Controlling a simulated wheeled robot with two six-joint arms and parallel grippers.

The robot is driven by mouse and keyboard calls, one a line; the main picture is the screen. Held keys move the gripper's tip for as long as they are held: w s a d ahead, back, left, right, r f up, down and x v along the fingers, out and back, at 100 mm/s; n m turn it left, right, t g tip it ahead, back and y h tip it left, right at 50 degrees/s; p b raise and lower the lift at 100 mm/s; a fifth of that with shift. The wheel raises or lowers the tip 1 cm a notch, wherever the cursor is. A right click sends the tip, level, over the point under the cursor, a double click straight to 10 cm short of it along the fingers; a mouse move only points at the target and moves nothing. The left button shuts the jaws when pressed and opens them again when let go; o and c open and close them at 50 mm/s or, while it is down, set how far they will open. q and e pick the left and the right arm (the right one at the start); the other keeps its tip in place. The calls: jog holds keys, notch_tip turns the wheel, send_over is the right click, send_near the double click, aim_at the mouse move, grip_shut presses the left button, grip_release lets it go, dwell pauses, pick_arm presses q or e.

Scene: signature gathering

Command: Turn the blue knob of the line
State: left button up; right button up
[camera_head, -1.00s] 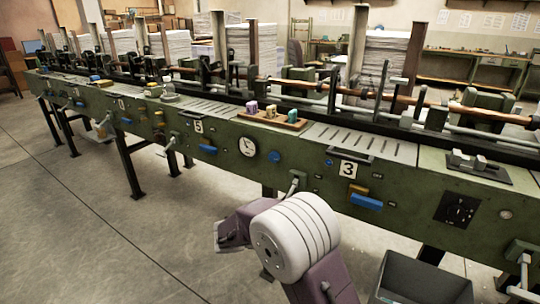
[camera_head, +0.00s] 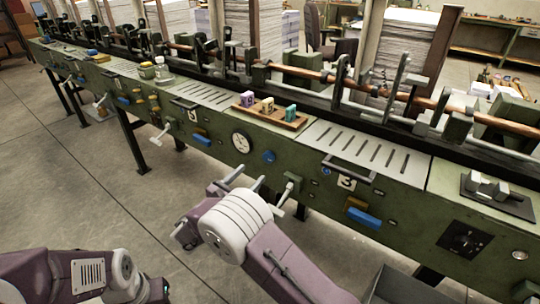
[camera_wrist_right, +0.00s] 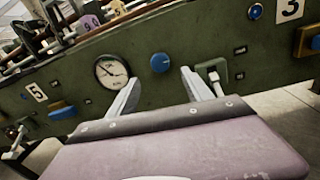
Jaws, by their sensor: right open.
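The round blue knob (camera_head: 269,157) is on the green front panel of the line, just right of the white dial gauge (camera_head: 241,142). My right gripper (camera_head: 249,179) is in front of the panel, below and slightly left of the knob in the head view, open and empty. In the right wrist view, the blue knob (camera_wrist_right: 160,63) is ahead between the two spread fingers (camera_wrist_right: 162,82), apart from them. The gauge (camera_wrist_right: 112,72) is beyond the left finger. Part of my left arm shows at the bottom left, but its gripper is not visible.
A metal crank handle (camera_head: 288,190) sticks out right of the knob, close to my right gripper. A dark bin (camera_head: 400,287) stands below. A wooden tray (camera_head: 283,123) lies on top.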

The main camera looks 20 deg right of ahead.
aim_at(267, 159)
jog(key=b+x, duration=0.1)
jog(key=x, duration=0.7)
jog(key=shift+w+d, duration=0.25)
jog(key=shift+c, duration=0.3)
jog(key=shift+b, duration=0.3)
grip_shut()
jog(key=shift+f+m+b, duration=0.2)
jog(key=shift+m+b, duration=1)
jog(key=shift+b, duration=0.1)
jog(key=shift+m+b, duration=1.2)
jog(key=shift+r+m+b, duration=0.1)
jog(key=shift+m+b, duration=0.45)
jog(key=shift+m, duration=0.05)
